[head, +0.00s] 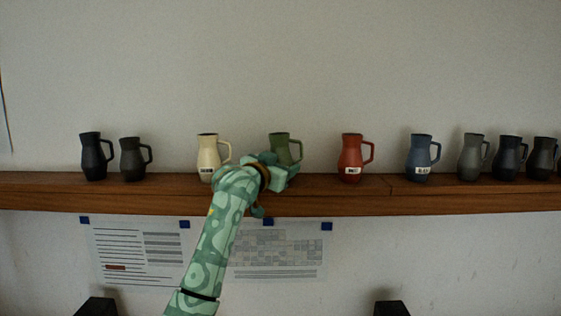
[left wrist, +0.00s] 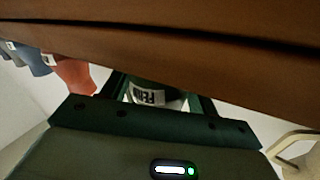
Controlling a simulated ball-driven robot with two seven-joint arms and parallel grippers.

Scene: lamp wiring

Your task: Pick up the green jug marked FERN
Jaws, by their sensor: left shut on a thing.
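The green jug (head: 280,144) stands on the wooden shelf, between the cream and red jugs. Its lower part is hidden behind my left gripper (head: 282,173) in the head view. In the left wrist view the green jug (left wrist: 152,103) sits between the two fingers, and its white label reads FERN, upside down. My left gripper is shut on this jug, around its body. I cannot see a gap between the jug's base and the shelf. My right gripper is in neither view.
The wooden shelf (head: 345,201) runs across the wall. A cream jug (head: 208,150) stands close left, a red jug (head: 351,150) to the right, then a blue jug (head: 419,150). Several dark and grey jugs stand further out. Pinned sheets (head: 138,254) hang below.

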